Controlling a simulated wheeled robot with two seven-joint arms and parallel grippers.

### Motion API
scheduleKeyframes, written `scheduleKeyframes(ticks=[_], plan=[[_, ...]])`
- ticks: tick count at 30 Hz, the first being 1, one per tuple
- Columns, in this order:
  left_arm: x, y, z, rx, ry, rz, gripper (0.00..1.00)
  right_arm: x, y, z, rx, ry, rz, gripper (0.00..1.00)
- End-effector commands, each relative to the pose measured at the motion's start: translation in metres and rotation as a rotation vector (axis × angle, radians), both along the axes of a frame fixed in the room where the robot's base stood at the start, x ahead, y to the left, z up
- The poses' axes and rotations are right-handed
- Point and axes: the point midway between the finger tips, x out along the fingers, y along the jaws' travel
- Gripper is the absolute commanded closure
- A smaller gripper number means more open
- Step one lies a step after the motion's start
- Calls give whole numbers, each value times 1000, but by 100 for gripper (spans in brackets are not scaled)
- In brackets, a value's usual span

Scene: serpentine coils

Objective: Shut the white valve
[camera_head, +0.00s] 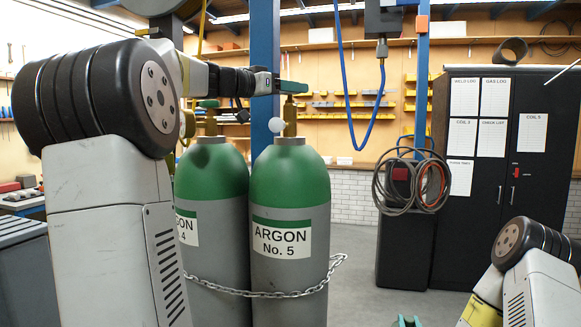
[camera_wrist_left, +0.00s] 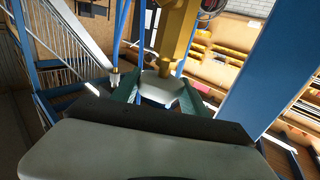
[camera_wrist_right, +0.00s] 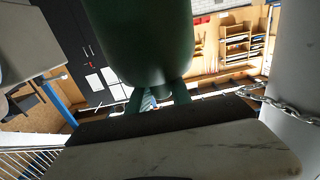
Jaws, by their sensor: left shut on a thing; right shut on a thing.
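The white valve (camera_wrist_left: 162,90) shows in the left wrist view as a pale, faceted knob on a brass stem. The two green fingers of my left gripper (camera_wrist_left: 158,96) sit on either side of it, shut on it. In the head view my left gripper (camera_head: 291,87) is at the top of the brass valve body (camera_head: 290,115) on the argon cylinder No. 5 (camera_head: 290,190), and the white knob is hidden there. My right gripper (camera_wrist_right: 158,98) is shut on a dark green rounded thing (camera_wrist_right: 140,40), whose narrow end lies between the fingers. Its full shape is cut off.
A second argon cylinder (camera_head: 211,180) stands close on the left, and a chain (camera_head: 265,293) runs around both. A white ball (camera_head: 276,124) shows beside the valve body. A black cabinet (camera_head: 505,160) and coiled hoses (camera_head: 412,180) stand at the right, with open floor before them.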

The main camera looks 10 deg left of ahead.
Motion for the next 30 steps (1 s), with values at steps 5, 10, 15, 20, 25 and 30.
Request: scheduleKeyframes(ticks=[5,10,15,20,25,30], plan=[[2,2,-2,2,2,-122,89,0,0,1,0,-3,0,100],[1,2,-2,1,2,-222,89,0,0,1,0,-3,0,100],[1,1,-2,1,2,-291,89,0,0,1,0,-3,0,100],[0,1,-1,1,1,-324,89,0,0,1,0,-3,0,100],[0,0,-1,0,1,-334,88,0,0,1,0,-3,0,100],[0,0,-1,0,1,-334,88,0,0,1,0,-3,0,100]])
